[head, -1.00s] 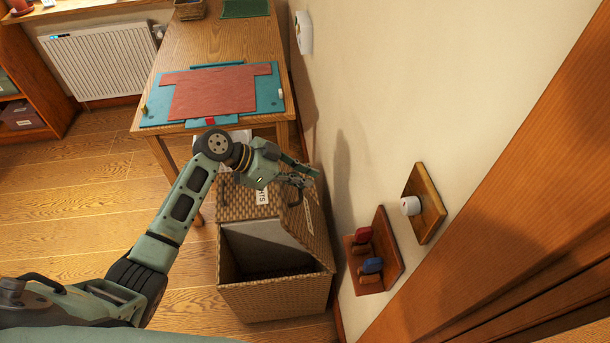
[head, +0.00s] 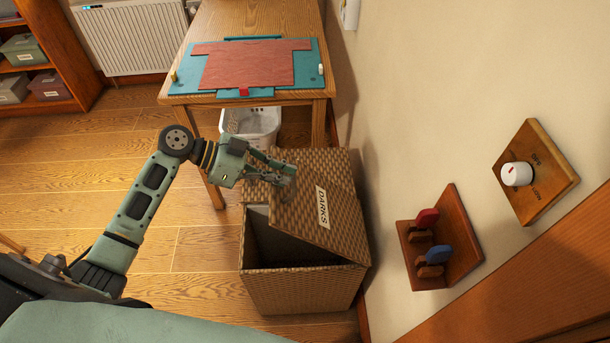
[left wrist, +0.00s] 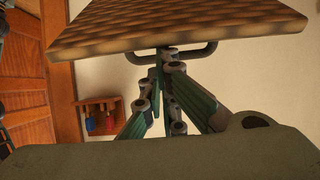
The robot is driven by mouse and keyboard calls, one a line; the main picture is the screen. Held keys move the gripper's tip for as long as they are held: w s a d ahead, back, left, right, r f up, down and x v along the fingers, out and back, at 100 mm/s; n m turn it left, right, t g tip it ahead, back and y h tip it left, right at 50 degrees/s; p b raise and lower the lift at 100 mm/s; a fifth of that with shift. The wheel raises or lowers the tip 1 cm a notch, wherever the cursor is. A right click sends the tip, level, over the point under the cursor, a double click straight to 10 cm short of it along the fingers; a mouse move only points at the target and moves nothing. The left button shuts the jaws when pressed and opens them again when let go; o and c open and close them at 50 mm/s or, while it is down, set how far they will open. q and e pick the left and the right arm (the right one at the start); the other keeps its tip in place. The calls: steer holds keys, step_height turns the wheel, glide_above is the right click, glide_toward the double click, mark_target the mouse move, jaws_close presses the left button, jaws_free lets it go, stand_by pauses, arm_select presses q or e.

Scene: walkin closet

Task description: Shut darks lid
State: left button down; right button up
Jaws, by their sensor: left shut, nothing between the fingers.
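The woven darks hamper (head: 305,292) stands on the floor against the wall. Its lid (head: 335,243), with a white DARKS label (head: 323,207), is tilted and partly open over the box. A dark gap into the hamper shows at the lid's left side. My left gripper (head: 290,187) is shut and empty at the lid's upper left edge. In the left wrist view the lid (left wrist: 180,25) hangs just above the left fingers (left wrist: 162,62), close to a dark handle (left wrist: 205,52). I cannot tell whether they touch. My right gripper is not in view.
A wooden table (head: 250,25) with a teal mat (head: 190,80) and red cloth stands beyond the hamper. A white basket (head: 262,125) sits under it. Wall hooks (head: 432,240) and a dial (head: 516,174) are at the right. Floor at the left is clear.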

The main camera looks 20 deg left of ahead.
arm_select(q)
steer(key=s+a+f+b, duration=0.2)
steer(key=a+f+b, duration=0.4)
steer(key=shift+s+a+f, duration=0.4)
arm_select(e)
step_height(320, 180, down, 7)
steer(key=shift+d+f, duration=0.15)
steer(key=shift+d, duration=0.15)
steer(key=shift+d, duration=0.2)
